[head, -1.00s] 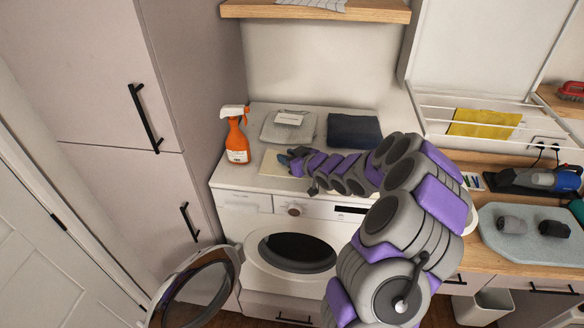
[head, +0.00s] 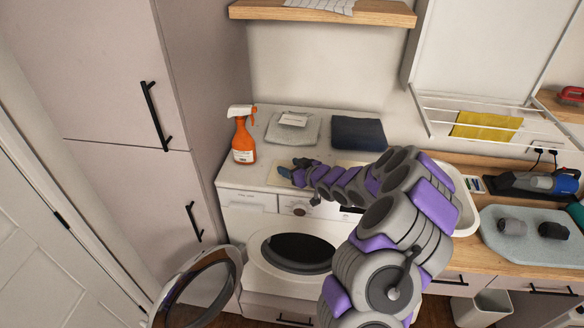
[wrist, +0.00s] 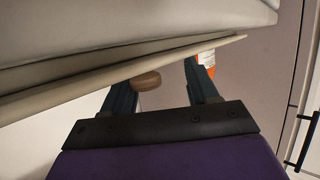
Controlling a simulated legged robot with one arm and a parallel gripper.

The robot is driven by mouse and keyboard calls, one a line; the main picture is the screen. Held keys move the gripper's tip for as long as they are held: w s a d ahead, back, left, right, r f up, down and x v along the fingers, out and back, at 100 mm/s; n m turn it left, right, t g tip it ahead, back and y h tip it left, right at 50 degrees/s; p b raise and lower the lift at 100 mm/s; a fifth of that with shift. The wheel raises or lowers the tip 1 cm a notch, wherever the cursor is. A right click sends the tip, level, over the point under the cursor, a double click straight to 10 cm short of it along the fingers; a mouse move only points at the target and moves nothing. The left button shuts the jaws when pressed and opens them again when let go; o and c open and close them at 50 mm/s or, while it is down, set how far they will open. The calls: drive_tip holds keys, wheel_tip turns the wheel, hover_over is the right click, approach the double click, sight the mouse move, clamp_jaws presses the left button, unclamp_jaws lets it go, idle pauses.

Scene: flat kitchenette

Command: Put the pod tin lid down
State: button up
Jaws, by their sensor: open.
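A flat cream slab, apparently the pod tin lid (head: 281,177), lies on the washing machine top beside my gripper (head: 287,171). Its pale edges cross the upper wrist view (wrist: 215,46), which looks upside down. A round brown knob (wrist: 147,80), apparently the lid's, shows between my two dark fingers, close to the left one. My gripper (wrist: 161,86) is open, its fingers apart on either side of the knob. I cannot tell whether a finger touches it. In the head view my arm hides much of the slab.
An orange spray bottle (head: 244,136) stands left of the gripper. A grey folded towel (head: 289,131) and a dark folded cloth (head: 356,132) lie behind. The washing machine door (head: 200,285) hangs open. A tall cabinet (head: 180,100) bounds the left side.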

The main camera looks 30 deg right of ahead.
drive_tip(key=s+d, duration=0.2)
drive_tip(key=d, duration=0.1)
drive_tip(key=shift+s+r, duration=0.25)
drive_tip(key=shift+r, duration=0.1)
drive_tip(key=v, duration=0.2)
drive_tip(key=a+v, duration=0.1)
drive_tip(key=v, duration=0.5)
drive_tip(key=shift+s+a+r, duration=0.15)
drive_tip(key=shift+a+r, duration=0.05)
drive_tip(key=shift+a, duration=0.05)
drive_tip(key=shift+s+d, duration=0.5)
drive_tip(key=shift+d, duration=0.25)
drive_tip(key=s+a+r+m+g+h, duration=0.1)
drive_tip(key=s+a+g, duration=0.4)
drive_tip(key=s, duration=0.8)
drive_tip(key=s+a+r+m+g+h, duration=0.1)
drive_tip(key=s+a+r+g, duration=0.3)
drive_tip(key=s+a, duration=0.6)
drive_tip(key=s+a+r+m+g+h, duration=0.1)
drive_tip(key=s+a+r+g, duration=0.2)
drive_tip(key=s, duration=1.3)
drive_tip(key=a+g, duration=0.3)
drive_tip(key=a, duration=0.2)
drive_tip(key=shift+r, duration=0.2)
